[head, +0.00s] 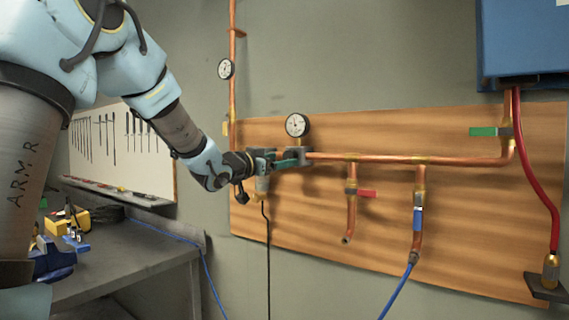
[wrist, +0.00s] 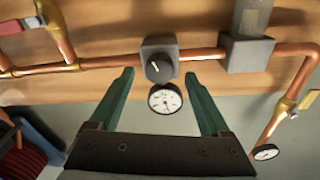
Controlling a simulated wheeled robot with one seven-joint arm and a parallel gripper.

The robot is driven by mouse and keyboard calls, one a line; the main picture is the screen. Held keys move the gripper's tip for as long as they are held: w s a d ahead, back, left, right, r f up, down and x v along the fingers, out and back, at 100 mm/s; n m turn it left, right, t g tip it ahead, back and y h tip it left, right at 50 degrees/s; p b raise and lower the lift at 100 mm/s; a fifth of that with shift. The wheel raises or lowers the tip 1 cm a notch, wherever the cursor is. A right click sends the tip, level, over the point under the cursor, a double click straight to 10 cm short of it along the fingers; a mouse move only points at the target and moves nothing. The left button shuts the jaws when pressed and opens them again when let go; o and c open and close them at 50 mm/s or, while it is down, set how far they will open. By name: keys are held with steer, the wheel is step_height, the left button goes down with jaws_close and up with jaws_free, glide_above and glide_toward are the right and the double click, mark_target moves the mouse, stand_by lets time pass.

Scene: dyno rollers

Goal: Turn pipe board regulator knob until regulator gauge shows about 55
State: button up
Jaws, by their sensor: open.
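The regulator is a grey block (wrist: 172,48) on the copper pipe, with a dark round knob (wrist: 158,68) on its front bearing a pale pointer line. In the head view the regulator block (head: 305,155) is partly hidden by my gripper. The white regulator gauge (head: 297,125) sits just above the block; in the wrist view the gauge (wrist: 165,99) appears below the knob. Its needle is too small to read surely. My gripper (wrist: 158,75) is open, its green fingers on either side of the knob with gaps showing. In the head view my gripper (head: 290,160) is at the regulator.
A grey unit (head: 263,184) hangs on the pipe left of the regulator, close to my gripper. A second gauge (head: 226,69) is on the vertical pipe. Red-handled (head: 368,194) and green-handled (head: 483,132) valves are to the right. A workbench (head: 130,262) stands at left.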

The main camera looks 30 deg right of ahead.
steer(key=b+v, duration=0.1)
steer(key=v, duration=0.7)
steer(key=shift+b, duration=0.35)
steer(key=shift+d, duration=0.1)
stand_by(0.8)
